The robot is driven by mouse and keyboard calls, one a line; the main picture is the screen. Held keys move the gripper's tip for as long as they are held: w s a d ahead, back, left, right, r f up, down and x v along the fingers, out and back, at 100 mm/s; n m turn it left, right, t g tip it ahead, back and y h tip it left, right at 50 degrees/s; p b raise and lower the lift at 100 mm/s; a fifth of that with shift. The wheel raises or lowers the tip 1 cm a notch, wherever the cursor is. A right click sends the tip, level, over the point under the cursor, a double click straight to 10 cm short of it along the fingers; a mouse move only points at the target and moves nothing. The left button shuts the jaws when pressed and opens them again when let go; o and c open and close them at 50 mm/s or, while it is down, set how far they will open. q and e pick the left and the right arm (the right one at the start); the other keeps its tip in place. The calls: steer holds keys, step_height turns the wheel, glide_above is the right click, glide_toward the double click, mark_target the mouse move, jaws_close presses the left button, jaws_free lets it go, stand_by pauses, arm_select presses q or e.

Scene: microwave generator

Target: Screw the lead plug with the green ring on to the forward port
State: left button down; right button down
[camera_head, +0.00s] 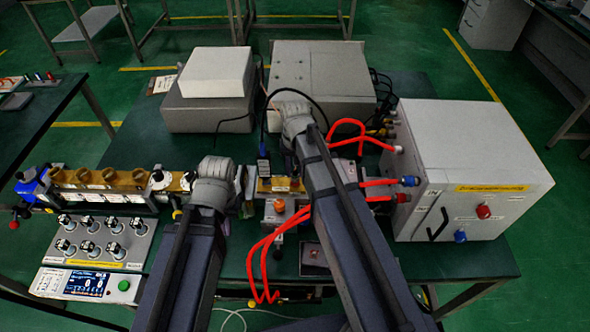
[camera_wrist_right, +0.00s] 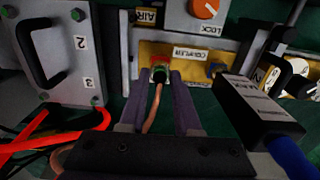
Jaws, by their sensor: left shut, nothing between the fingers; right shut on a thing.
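The lead plug with the green ring (camera_wrist_right: 160,74) sits between the fingertips of my right gripper (camera_wrist_right: 160,82) in the right wrist view, with its copper-coloured lead running back towards the camera. Its front end is at the gold coupler block (camera_wrist_right: 190,62); I cannot tell whether it touches or is seated. The port behind it is hidden by the plug. In the head view my right gripper (camera_head: 291,172) is mostly hidden by its own arm. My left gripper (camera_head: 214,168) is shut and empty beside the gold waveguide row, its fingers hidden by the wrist.
A black box with a blue cable (camera_wrist_right: 255,110) is close right of the right fingers. A panel with a black handle (camera_wrist_right: 42,55) stands left. Red cables (camera_head: 268,265) loop between the arms and to the grey cabinet (camera_head: 455,150). The gold waveguide row (camera_head: 110,180) is at left.

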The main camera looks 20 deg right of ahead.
steer(key=shift+f+b, duration=0.4)
steer(key=shift+f, duration=0.1)
steer(key=c, duration=0.5)
jaws_free()
steer(key=shift+c, duration=0.2)
steer(key=shift+r, duration=0.15)
step_height(320, 180, up, 8)
steer(key=p, duration=0.8)
steer(key=shift+f, duration=0.2)
